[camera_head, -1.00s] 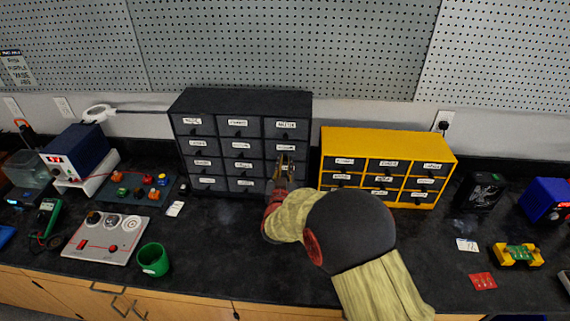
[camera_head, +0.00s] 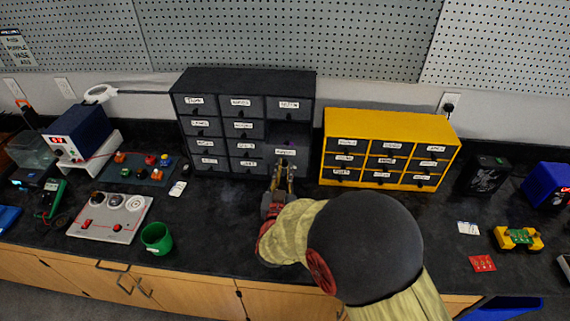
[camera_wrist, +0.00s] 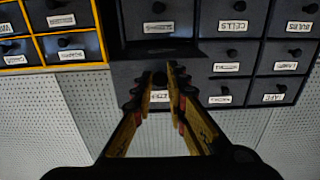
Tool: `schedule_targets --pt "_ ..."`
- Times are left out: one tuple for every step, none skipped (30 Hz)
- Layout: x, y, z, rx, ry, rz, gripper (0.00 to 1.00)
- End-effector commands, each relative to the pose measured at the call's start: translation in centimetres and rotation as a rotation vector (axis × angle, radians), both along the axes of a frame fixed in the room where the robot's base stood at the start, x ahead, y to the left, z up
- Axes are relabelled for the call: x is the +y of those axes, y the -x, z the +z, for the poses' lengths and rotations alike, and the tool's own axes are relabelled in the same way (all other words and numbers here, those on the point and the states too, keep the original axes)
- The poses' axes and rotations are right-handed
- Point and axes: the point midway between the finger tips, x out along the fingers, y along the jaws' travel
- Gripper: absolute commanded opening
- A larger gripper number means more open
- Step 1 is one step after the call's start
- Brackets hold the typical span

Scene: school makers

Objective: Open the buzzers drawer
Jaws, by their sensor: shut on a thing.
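The black drawer cabinet (camera_head: 245,82) stands at the back of the counter. In its right column a drawer (camera_head: 298,155) is pulled out toward me, with a dark opening above its front. I cannot read its label for certain. My gripper (camera_head: 281,172) is at that drawer's front, shut on its dark knob. In the wrist view, which looks upside down, the fingers of my gripper (camera_wrist: 160,88) close around the knob (camera_wrist: 158,78) and partly hide the drawer's label (camera_wrist: 159,96). The other black drawers look shut.
A yellow drawer cabinet (camera_head: 390,118) stands just to the right. A green cup (camera_head: 157,239), a grey panel with dials (camera_head: 108,218) and a blue power supply (camera_head: 80,132) are to the left. A black box (camera_head: 485,175) and small boards lie at right.

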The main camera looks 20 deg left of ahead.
Motion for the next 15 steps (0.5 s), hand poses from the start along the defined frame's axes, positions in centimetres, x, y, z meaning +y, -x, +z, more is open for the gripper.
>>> schedule_targets --pt "0.06 0.01 -0.01 0.0 0.0 0.001 0.0" --pt "0.06 0.0 0.0 0.0 0.0 0.001 0.0" --pt "0.06 -0.01 0.0 0.0 0.0 0.001 0.0" --pt "0.07 -0.02 0.0 0.0 0.0 0.001 0.0" --pt "0.07 -0.02 0.0 0.0 0.0 0.001 0.0" --pt "0.07 -0.02 0.0 0.0 0.0 0.001 0.0" --pt "0.07 -0.02 0.01 0.0 0.0 0.001 0.16" --pt "0.07 -0.02 0.0 0.0 0.0 0.001 0.18" --pt "0.07 -0.02 0.01 0.0 0.0 0.001 0.2" --pt "0.06 -0.04 0.01 0.0 -0.001 0.001 0.22" --pt "0.06 -0.04 0.01 0.0 -0.001 0.001 0.24" --pt "0.05 -0.04 0.01 0.0 -0.001 0.001 0.26" --pt "0.04 -0.04 0.01 0.0 -0.001 0.0 0.28" --pt "0.04 -0.04 0.01 0.0 -0.001 0.0 0.29" --pt "0.04 -0.05 0.01 0.0 -0.001 0.0 0.32"
